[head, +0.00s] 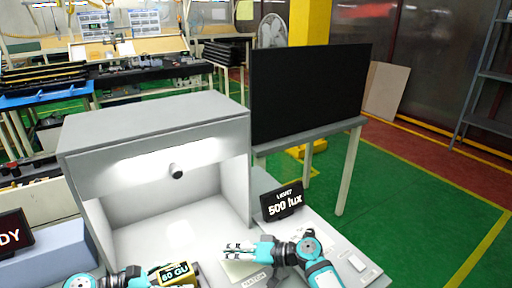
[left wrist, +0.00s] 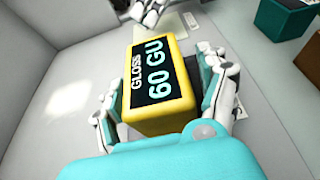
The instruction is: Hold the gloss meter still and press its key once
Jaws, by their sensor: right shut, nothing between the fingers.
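The gloss meter (head: 178,274) is a yellow block with a dark display reading "60 GU", low in the head view. It fills the middle of the left wrist view (left wrist: 158,85), where the display also reads "GLOSS". My left gripper (head: 152,277) has its fingers on both sides of the meter and is shut on it. My right gripper (head: 238,250) is shut and empty, to the right of the meter and apart from it. Its fingers also show at the top of the left wrist view (left wrist: 205,14). I cannot make out the key.
A grey light booth (head: 160,125) with a lit interior stands behind the meter. A "500 lux" display (head: 282,204) stands right of it, and a pale labelled plate (head: 243,271) lies under my right gripper. A "DY" display (head: 14,233) is at left. A black panel (head: 308,92) stands behind.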

